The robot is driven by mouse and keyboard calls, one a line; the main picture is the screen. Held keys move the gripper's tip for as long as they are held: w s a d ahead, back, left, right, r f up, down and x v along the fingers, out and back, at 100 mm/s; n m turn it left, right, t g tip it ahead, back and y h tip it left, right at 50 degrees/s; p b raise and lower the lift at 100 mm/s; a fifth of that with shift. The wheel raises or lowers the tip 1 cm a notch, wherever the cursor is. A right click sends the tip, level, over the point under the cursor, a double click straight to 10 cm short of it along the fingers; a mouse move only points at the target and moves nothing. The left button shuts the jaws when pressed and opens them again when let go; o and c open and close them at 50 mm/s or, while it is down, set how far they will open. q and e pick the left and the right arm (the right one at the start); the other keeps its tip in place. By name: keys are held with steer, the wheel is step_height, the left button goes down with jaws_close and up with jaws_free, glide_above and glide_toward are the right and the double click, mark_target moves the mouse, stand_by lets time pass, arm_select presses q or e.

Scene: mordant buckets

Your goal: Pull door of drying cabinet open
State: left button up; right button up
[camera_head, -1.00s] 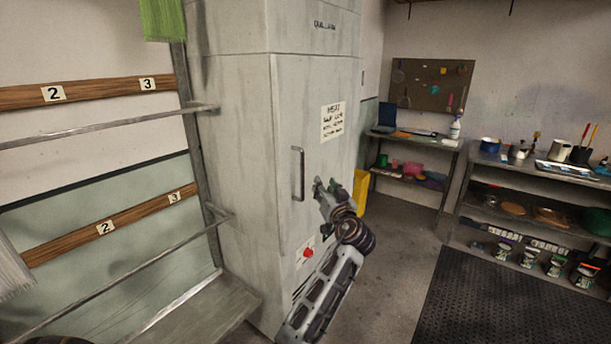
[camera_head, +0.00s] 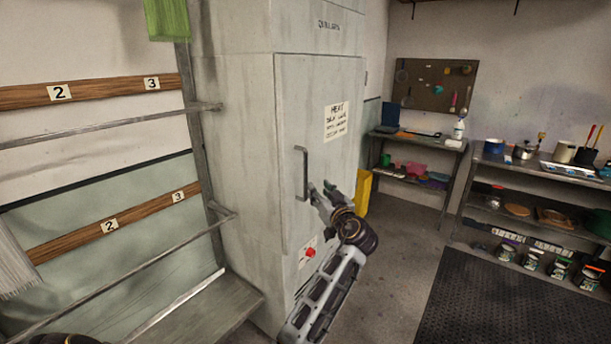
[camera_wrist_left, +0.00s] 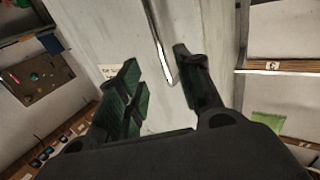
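The drying cabinet (camera_head: 235,130) is a tall pale grey metal box. Its door (camera_head: 285,85) looks shut and carries a paper note (camera_head: 336,121). An upright metal bar handle (camera_head: 302,172) is on the door's left side. My left gripper (camera_head: 322,194) is just right of the handle's lower end in the head view. In the left wrist view the fingers of that gripper (camera_wrist_left: 160,80) are spread apart and hold nothing. The handle (camera_wrist_left: 159,45) shows there just beyond and between the fingertips, not gripped. My right gripper is not in view.
A rack with metal rails (camera_head: 110,128) and numbered wooden strips stands left of the cabinet. A red button (camera_head: 310,252) is low on the cabinet front. Shelves (camera_head: 530,166) with pots and cans stand at the right.

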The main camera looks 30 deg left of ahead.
mark_target(306, 175)
arm_select(q)
steer(key=p+x, duration=0.2)
steer(key=x, duration=0.9)
steer(key=shift+r+p, duration=0.1)
steer(key=shift+p, duration=0.25)
steer(key=shift+p+x, duration=0.3)
steer(key=shift+x, duration=1.05)
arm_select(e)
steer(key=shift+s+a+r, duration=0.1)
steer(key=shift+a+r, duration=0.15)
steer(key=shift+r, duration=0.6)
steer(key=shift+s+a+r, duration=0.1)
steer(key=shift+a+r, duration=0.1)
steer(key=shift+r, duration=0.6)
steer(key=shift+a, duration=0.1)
arm_select(q)
jaws_close()
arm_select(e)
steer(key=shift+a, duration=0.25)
